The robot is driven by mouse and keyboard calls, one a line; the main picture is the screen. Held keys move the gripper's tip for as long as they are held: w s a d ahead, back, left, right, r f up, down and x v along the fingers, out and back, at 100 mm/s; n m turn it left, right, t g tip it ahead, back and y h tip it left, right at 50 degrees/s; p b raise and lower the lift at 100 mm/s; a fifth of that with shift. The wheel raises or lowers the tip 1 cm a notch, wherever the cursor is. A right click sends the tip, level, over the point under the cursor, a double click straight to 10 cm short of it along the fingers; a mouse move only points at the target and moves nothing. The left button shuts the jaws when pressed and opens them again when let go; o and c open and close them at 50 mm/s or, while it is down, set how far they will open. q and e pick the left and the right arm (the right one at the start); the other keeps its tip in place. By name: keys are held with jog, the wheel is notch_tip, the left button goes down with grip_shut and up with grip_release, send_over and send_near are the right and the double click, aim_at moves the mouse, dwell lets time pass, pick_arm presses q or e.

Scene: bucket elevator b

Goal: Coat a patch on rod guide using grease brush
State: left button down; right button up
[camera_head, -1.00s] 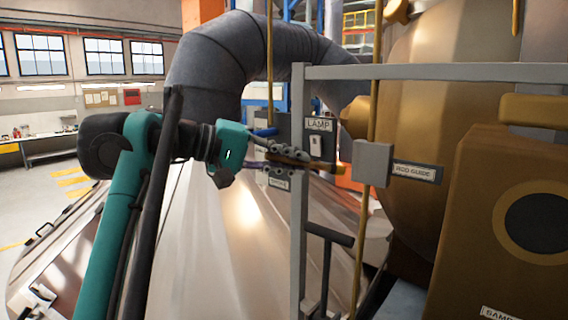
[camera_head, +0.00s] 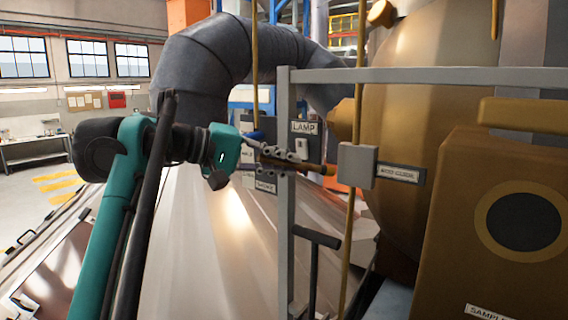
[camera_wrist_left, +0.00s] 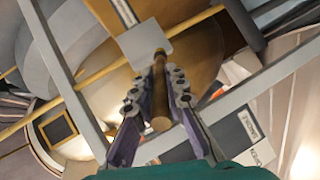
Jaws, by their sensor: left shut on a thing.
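My left gripper (camera_head: 284,153) is shut on the grease brush (camera_head: 315,167), a slim brown rod with a yellowish end. The brush points right, toward the rod guide (camera_head: 357,165), a grey block around a vertical yellow rod, with a label plate at its right. The brush end is close to the block's left side; I cannot tell if they touch. In the left wrist view the brush (camera_wrist_left: 161,95) lies between the gripper fingers (camera_wrist_left: 165,95), its far end in front of the rod guide (camera_wrist_left: 146,42). No coated patch can be made out. My right gripper is out of view.
A grey rail frame (camera_head: 286,200) stands close by the gripper, with a dark handle (camera_head: 317,237) below. A panel with a LAMP label (camera_head: 304,127) is behind. A brown housing (camera_head: 470,230) fills the right. A large grey duct (camera_head: 210,60) arches behind the arm.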

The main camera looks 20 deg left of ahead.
pick_arm(q)
jog(key=shift+w, duration=0.1)
jog(key=shift+w+d, duration=0.25)
jog(key=shift+w, duration=0.15)
jog(key=shift+w+d+p, duration=0.1)
jog(key=shift+w+p, duration=0.15)
jog(key=shift+p, duration=0.05)
